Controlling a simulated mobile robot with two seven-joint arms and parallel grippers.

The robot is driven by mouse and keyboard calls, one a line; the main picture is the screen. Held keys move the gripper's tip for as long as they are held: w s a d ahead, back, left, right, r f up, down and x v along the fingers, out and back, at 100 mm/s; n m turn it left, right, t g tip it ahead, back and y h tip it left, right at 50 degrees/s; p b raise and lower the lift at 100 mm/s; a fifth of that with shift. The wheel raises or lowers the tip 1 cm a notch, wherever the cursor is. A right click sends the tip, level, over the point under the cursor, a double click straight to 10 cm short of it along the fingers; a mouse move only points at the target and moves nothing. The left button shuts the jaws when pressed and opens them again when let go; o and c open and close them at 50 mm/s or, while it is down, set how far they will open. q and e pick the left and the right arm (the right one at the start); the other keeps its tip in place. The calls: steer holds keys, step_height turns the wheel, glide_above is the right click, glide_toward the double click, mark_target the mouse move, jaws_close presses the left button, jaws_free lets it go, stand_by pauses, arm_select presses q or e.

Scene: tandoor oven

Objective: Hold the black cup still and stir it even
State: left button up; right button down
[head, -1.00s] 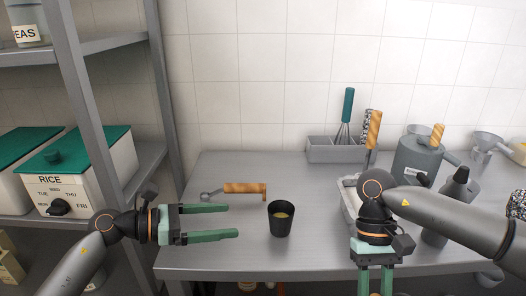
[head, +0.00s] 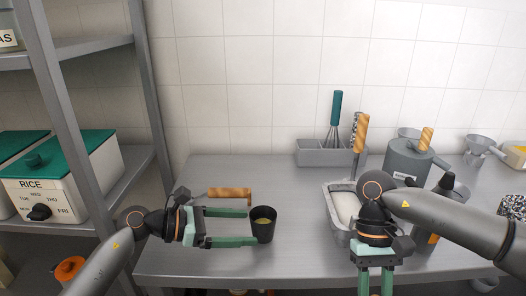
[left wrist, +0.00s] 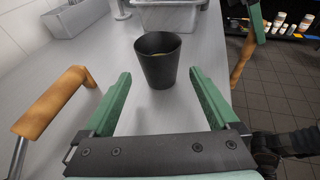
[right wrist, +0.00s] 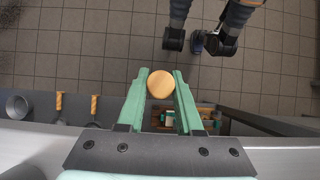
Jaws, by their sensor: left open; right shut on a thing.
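My right gripper (head: 376,284) points down in front of the table edge, right of the cup. It is shut on a wooden-handled tool, whose round handle end (right wrist: 161,84) shows between its fingers.
Another wooden-handled tool (head: 230,193) lies behind my left gripper. A grey tray with white contents (head: 346,205) stands right of the cup. A grey utensil box (head: 330,155) with a green-handled whisk and a grey canister (head: 408,160) stand behind. Shelves with a rice bin (head: 60,185) are at left.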

mark_target(254, 233)
arm_select(q)
steer(key=b+x, duration=0.1)
steer(key=x, duration=0.2)
steer(key=shift+w+d+f, duration=0.1)
steer(key=shift+d, duration=0.1)
arm_select(e)
steer(key=shift+f, duration=0.75)
arm_select(q)
steer(key=shift+w+d+f+b, duration=0.1)
steer(key=shift+w+d+b, duration=0.05)
steer(key=shift+d+b, duration=0.3)
arm_select(e)
steer(key=shift+f, duration=0.15)
arm_select(q)
jaws_close()
stand_by(0.8)
